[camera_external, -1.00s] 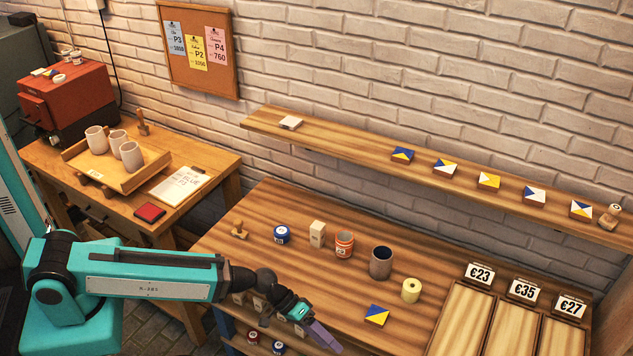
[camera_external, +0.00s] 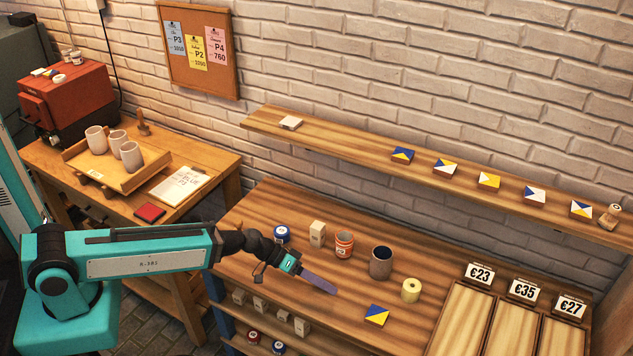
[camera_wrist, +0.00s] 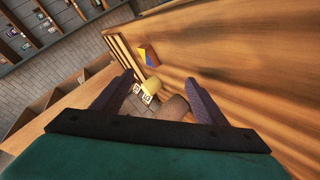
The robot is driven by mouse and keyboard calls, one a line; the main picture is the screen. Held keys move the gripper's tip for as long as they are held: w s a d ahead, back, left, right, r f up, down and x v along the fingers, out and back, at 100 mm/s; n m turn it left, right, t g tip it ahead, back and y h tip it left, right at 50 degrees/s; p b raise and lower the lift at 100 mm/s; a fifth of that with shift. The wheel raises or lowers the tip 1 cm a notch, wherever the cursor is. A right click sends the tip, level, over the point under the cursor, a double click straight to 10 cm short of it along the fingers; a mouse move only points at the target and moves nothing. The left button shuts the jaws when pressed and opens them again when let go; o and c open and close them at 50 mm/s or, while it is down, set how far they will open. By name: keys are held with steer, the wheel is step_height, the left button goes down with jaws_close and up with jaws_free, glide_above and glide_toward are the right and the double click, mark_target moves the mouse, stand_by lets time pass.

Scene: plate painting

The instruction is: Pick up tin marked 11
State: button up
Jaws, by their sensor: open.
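My gripper (camera_external: 320,283) is open and empty, hovering over the front of the workbench (camera_external: 350,305). Its two purple fingers also show spread apart in the wrist view (camera_wrist: 160,100). In the external view, a blue tin with a white label (camera_external: 281,234) stands on the bench behind my wrist. A red tin (camera_external: 253,337) and another blue tin (camera_external: 279,347) sit on the shelf below. The numbers on the tins are too small to read surely, so I cannot tell which is marked 11.
Several pale blocks sit on the lower shelf. Price-marked trays (camera_external: 463,315) lie at right.

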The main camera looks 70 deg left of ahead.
steer(key=s+a, duration=0.1)
steer(key=a, duration=0.3)
steer(key=a+m+p, duration=0.1)
steer(key=a, duration=0.3)
steer(key=s+a+m+t+y, duration=0.1)
steer(key=a, duration=0.3)
steer(key=shift+s+r+p, duration=0.35)
steer(key=r+m+t+y+p, duration=0.1)
steer(key=m+t+y+p, duration=0.1)
glide_above(279, 229)
steer(key=s+d, duration=0.1)
steer(key=d, duration=0.4)
steer(key=shift+d, duration=0.15)
steer(key=s+a, duration=0.2)
steer(key=s+a+f+m, duration=0.1)
steer(key=s+a, duration=0.1)
steer(key=s+a+m+p, duration=0.1)
steer(key=s+a, duration=0.1)
steer(key=s, duration=0.1)
steer(key=shift+a+f+y, duration=0.25)
steer(key=shift+f+y, duration=0.05)
steer(key=shift+f, duration=0.1)
steer(key=shift+w+f, duration=0.1)
steer(key=shift+w, duration=0.05)
steer(key=shift+w+d+f+b, duration=0.1)
steer(key=shift+w+f+b, duration=0.1)
steer(key=shift+w+b, duration=0.45)
steer(key=shift+b, duration=0.35)
